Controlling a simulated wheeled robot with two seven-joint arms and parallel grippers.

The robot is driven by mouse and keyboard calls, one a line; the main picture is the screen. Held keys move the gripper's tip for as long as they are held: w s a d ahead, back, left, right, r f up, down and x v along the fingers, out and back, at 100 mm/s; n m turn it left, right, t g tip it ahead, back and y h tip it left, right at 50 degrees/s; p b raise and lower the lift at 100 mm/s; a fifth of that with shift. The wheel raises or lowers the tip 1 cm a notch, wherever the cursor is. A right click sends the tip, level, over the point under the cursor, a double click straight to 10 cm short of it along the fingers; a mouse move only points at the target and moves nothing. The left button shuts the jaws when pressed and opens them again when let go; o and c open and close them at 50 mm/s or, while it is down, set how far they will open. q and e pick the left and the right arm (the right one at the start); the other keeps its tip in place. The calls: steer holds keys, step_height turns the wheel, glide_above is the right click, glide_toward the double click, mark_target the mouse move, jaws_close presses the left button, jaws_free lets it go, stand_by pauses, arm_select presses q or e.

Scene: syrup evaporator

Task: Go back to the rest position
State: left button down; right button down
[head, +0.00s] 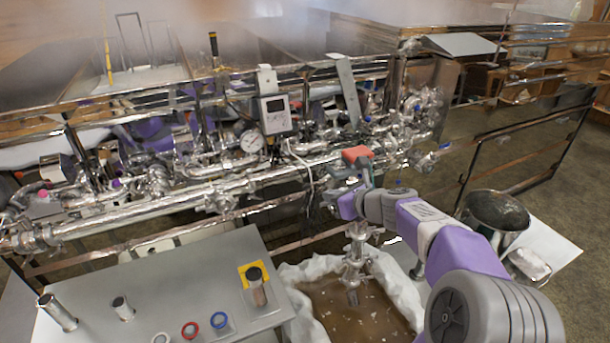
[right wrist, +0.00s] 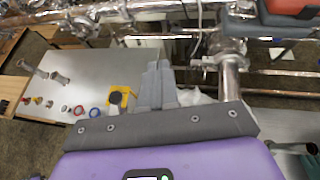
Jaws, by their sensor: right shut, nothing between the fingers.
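My right gripper (head: 329,197) is at the end of the purple and grey arm that comes in from the lower right of the head view. It is beside the pipework, near a vertical metal pipe and an orange-red part (head: 357,154). In the right wrist view its grey fingers (right wrist: 156,85) are together with nothing between them. The orange-red part (right wrist: 290,8) is at the top right there, apart from the fingers. My left gripper is not in view.
A cloth-lined container of brown liquid (head: 355,310) sits below the pipe. A metal pot (head: 495,212) stands at right. The shiny evaporator pipework (head: 170,198) spans the back.

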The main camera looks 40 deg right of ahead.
steer(key=shift+w+f, duration=0.1)
steer(key=shift+f, duration=0.05)
steer(key=w+a+f+n+g+y, duration=0.1)
steer(key=a+f+n+g, duration=0.2)
steer(key=a+f+n, duration=0.5)
steer(key=a+f+n+g+y, duration=0.1)
steer(key=a+f+n+g, duration=0.15)
steer(key=f, duration=0.95)
steer(key=w+a+f+n+g+y, duration=0.1)
steer(key=a+f+n+g, duration=0.2)
steer(key=a+f+n, duration=0.5)
steer(key=s+a+f+n+g+y, duration=0.1)
steer(key=s+a+f+n+g, duration=0.1)
steer(key=s+a+f+n, duration=0.7)
steer(key=s+a+f+n+g+y, duration=0.15)
steer(key=s+a+f+n, duration=0.4)
steer(key=a, duration=0.55)
step_height(320, 180, down, 8)
steer(key=n+b, duration=0.1)
steer(key=b, duration=0.5)
steer(key=shift+w+a+n, duration=0.3)
steer(key=shift+w+a, duration=0.05)
steer(key=shift+w, duration=0.1)
steer(key=shift+f, duration=0.1)
